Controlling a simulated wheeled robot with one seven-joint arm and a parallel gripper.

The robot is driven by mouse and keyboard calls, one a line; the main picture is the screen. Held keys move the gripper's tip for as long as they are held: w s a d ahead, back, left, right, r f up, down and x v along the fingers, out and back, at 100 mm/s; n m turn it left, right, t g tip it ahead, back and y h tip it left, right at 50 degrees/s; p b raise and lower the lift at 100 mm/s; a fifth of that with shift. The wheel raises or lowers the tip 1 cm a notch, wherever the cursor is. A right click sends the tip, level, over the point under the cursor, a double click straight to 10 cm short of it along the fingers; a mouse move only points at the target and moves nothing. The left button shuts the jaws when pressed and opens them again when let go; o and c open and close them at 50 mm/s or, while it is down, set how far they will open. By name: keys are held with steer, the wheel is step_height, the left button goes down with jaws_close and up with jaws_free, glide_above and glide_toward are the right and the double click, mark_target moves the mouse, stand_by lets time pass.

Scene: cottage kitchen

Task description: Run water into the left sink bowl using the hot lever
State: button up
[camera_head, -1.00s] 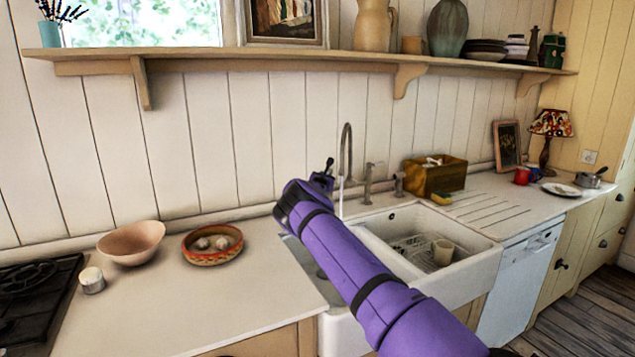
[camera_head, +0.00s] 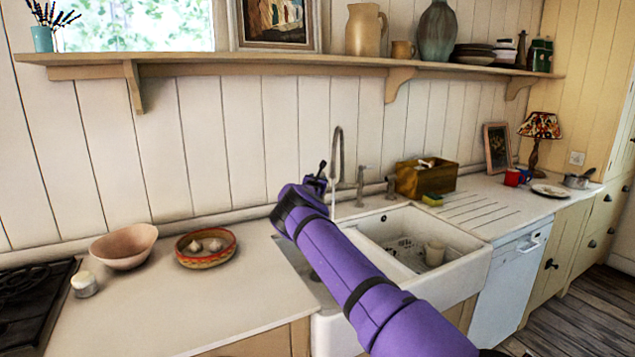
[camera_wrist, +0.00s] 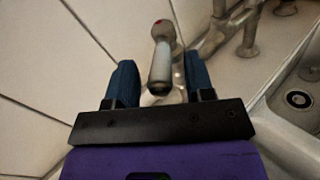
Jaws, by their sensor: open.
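The tap has a tall grey gooseneck spout (camera_head: 338,150) at the back of the white sink. A thin pale streak like running water (camera_head: 333,203) drops from its end; its landing place is hidden behind my arm. The hot lever (camera_wrist: 161,65), grey with a red dot, lies between my fingers in the wrist view; contact cannot be told. My gripper (camera_wrist: 160,85) is open, with one blue finger on each side of the lever. My gripper also shows beside the spout in the head view (camera_head: 320,170). The left bowl (camera_head: 322,292) is largely covered by my arm.
The right bowl (camera_head: 408,228) holds a rack and a pale cup (camera_head: 434,252). Another tap lever (camera_head: 361,183) stands right of the spout. A wooden box (camera_head: 424,178) stands behind the drainboard. A patterned bowl (camera_head: 190,261) sits on the left counter.

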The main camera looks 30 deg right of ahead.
steer(key=v, duration=1.1)
steer(key=shift+c, duration=0.5)
